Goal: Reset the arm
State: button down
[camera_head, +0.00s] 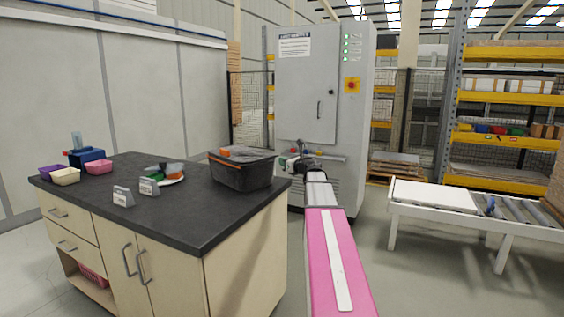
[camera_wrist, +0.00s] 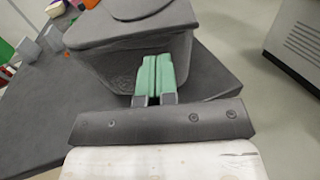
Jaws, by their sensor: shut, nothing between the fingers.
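My arm (camera_head: 337,255), with a pink cover, reaches forward from the bottom of the head view, to the right of the dark-topped cabinet. My gripper (camera_wrist: 154,62) shows in the wrist view as two green fingers pressed together, with nothing between them. In the head view the gripper end is small and hard to make out in front of the grey control cabinet (camera_head: 320,75). In the wrist view the fingers overlap the picture of the dark bin (camera_wrist: 110,62); I cannot tell whether they touch it.
The dark bin (camera_head: 240,174) stands at the right end of the black worktop (camera_head: 200,215). Small coloured bins (camera_head: 66,177), label stands (camera_head: 123,196) and a plate of items (camera_head: 166,176) are also there. A roller conveyor (camera_head: 435,195) stands at right. Floor between is clear.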

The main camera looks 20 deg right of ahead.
jog(key=v, duration=0.8)
jog(key=s+a+f+m+g+h, duration=0.25)
jog(key=f+m+h, duration=0.45)
jog(key=f+m, duration=0.6)
jog(key=s+a+f+m+g+h, duration=0.3)
jog(key=f+m+h, duration=0.4)
jog(key=m, duration=1)
jog(key=s+a+f+m+g+y, duration=0.6)
jog(key=s+a+f+m+g, duration=0.4)
jog(key=s+a+f, duration=0.9)
jog(key=s+m, duration=0.1)
jog(key=s, duration=0.2)
jog(key=shift+f+g, duration=0.2)
jog(key=shift+g, duration=0.15)
